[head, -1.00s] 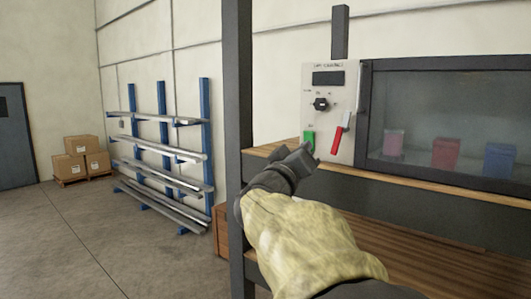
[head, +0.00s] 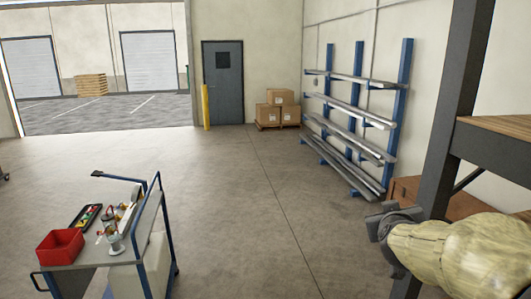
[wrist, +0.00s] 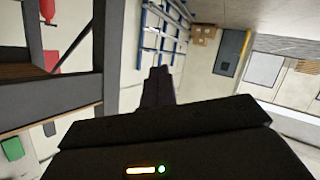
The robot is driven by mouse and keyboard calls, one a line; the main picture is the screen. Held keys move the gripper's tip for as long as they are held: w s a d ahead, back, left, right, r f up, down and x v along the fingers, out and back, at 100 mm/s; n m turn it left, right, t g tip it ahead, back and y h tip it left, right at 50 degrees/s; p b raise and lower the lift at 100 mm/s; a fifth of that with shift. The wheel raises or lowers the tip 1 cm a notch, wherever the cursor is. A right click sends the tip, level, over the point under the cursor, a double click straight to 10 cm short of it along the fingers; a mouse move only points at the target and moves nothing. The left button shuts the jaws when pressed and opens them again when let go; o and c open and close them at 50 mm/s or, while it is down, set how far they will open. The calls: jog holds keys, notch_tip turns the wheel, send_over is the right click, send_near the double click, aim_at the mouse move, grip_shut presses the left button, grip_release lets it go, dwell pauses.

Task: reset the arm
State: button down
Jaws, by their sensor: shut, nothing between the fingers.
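My gripper (head: 388,221) is at the right of the head view, at the end of my arm in its pale yellow sleeve. It is shut and holds nothing. It is beside the dark upright post (head: 455,110) of the workbench frame and overlaps it in the picture. In the wrist view my gripper (wrist: 159,75) shows as a dark shape at the middle, with the floor and the blue rack beyond it.
A blue rack (head: 405,85) with long metal bars stands along the right wall. Cardboard boxes (head: 277,108) are stacked near a grey door (head: 222,85). A trolley (head: 135,230) with a red bin (head: 60,247) stands at the lower left. The middle floor is clear.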

jog(key=s+a+f+g+y+b, duration=0.1)
jog(key=s+a+f+g+y, duration=0.1)
jog(key=a+f, duration=0.4)
jog(key=s+a+f+g+y, duration=0.2)
jog(key=a+f, duration=0.1)
jog(key=f, duration=0.5)
jog(key=s+a+f+g+y+b, duration=0.1)
jog(key=s+a+f+g, duration=0.5)
jog(key=s+f, duration=0.5)
jog(key=shift+s+a+f+y+b, duration=0.3)
jog(key=shift+s+a+y, duration=0.15)
jog(key=shift+s, duration=0.3)
jog(key=c, duration=1.4)
grip_release()
jog(key=shift+w, duration=0.1)
